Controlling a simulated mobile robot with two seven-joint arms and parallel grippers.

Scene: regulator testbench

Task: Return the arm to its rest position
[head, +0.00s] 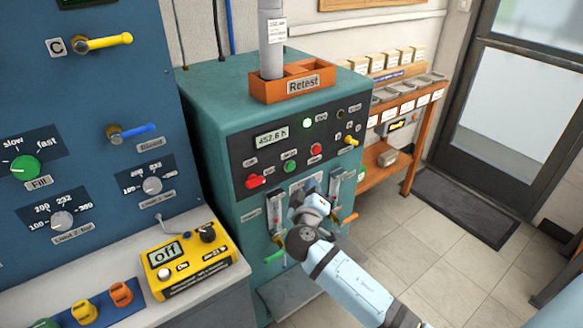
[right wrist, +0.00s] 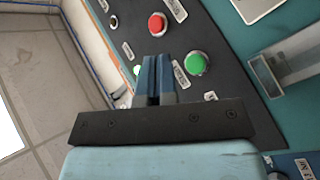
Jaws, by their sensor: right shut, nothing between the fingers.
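My right arm comes in from the lower right in the head view. Its gripper (head: 308,190) is in front of the teal test cabinet (head: 205,85), near the lower front with the flow tubes. In the right wrist view the gripper fingers (right wrist: 155,75) are together, with nothing between them. Beyond them are a red button (right wrist: 157,24) and a green button (right wrist: 196,63) on the dark panel. Whether the fingers touch the cabinet cannot be told. My left gripper is not in view.
An orange Retest tray (head: 262,95) stands on the cabinet. A yellow meter reading off (head: 188,265) lies on the bench at left, beside a blue panel (head: 85,90). A wooden shelf (head: 412,150) stands behind at right. Tiled floor (head: 450,240) at right is open.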

